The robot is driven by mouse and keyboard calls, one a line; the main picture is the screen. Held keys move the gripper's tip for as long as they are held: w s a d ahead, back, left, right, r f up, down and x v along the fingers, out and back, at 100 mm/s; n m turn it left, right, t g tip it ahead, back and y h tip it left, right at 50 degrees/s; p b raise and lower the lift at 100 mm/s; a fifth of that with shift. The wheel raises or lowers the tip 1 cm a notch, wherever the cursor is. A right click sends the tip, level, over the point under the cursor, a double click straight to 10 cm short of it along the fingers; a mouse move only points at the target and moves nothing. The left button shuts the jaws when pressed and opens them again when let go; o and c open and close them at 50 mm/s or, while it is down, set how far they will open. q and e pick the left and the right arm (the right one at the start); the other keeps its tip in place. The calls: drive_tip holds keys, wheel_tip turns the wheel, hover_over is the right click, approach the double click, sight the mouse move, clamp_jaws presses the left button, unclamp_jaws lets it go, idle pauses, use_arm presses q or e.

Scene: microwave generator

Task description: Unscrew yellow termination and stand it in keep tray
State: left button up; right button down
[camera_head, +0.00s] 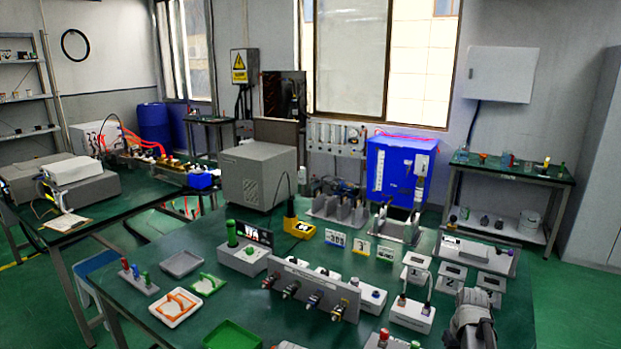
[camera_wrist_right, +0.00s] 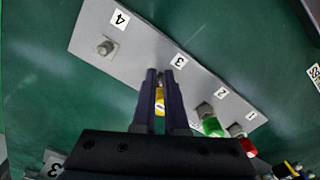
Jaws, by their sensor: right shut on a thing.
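The yellow termination (camera_wrist_right: 160,103) is at position 3 of a grey numbered panel (camera_wrist_right: 135,45) in the right wrist view. My right gripper (camera_wrist_right: 160,78) is shut on it, one dark finger on each side, hiding part of it. Whether its thread is still engaged cannot be told. A green termination (camera_wrist_right: 211,124) is at position 2 and a red one (camera_wrist_right: 247,146) at position 1. Position 4 has a bare metal connector (camera_wrist_right: 106,47). In the head view, trays stand front left: a green one (camera_head: 232,336) and a grey one (camera_head: 182,264); which is the keep tray is unclear.
A bracket with several connectors (camera_head: 312,290) stands mid-table. Numbered white boxes (camera_head: 412,314) stand close to my right arm. A white tray with an orange frame (camera_head: 160,315) and a rack of colored pegs (camera_head: 139,279) are at left. Green table shows between some items.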

drive_tip(key=shift+d, duration=0.15)
drive_tip(key=shift+s+d, duration=0.1)
drive_tip(key=shift+s, duration=0.1)
idle(0.3)
wheel_tip(320, 180, up, 6)
drive_tip(key=p, duration=0.6)
drive_tip(key=shift+s, duration=0.1)
drive_tip(key=f+b, duration=0.3)
drive_tip(key=a+f+b, duration=0.1)
drive_tip(key=f+b, duration=0.2)
drive_tip(key=shift+a+f, duration=0.1)
drive_tip(key=shift+a, duration=0.05)
idle(0.6)
